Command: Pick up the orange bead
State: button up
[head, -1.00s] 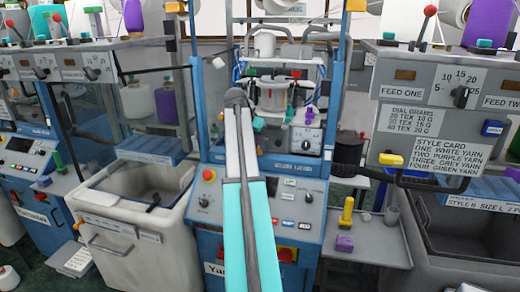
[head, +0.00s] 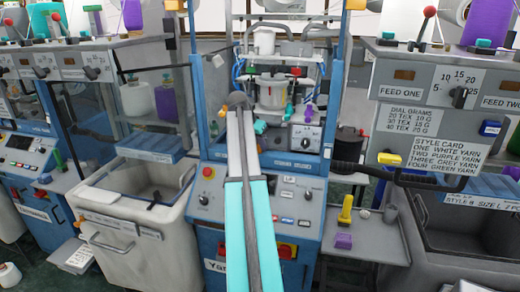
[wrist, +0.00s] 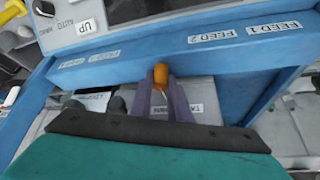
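The orange bead (wrist: 160,76) shows in the wrist view as a small orange piece between the tips of my gripper's two purple-grey fingers (wrist: 160,82). It fills most of the gap between them. Whether both fingers touch it, or it lies just past them, I cannot tell. In the head view my arm reaches up to the middle knitting machine (head: 214,182). The gripper's fingers are not clear there. A small orange spot (head: 222,112) shows left of the arm's far end; I cannot tell whether it is the bead.
In the wrist view, a blue panel (wrist: 195,62) labelled FEED 1 and FEED 2 crosses just beyond the fingers. In the head view, a white bin (head: 150,245) stands left. A grey side shelf (head: 370,250) at right holds a yellow piece (head: 345,212) and a purple block (head: 343,241).

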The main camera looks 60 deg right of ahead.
jog(key=shift+r, duration=0.25)
grip_shut()
jog(key=shift+r+b, duration=1)
jog(key=shift+r, duration=0.5)
jog(key=a+r+b, duration=0.1)
jog(key=a+b, duration=0.3)
jog(key=a, duration=1.2)
jog(key=shift+s+r, duration=0.25)
jog(key=shift+s, duration=0.05)
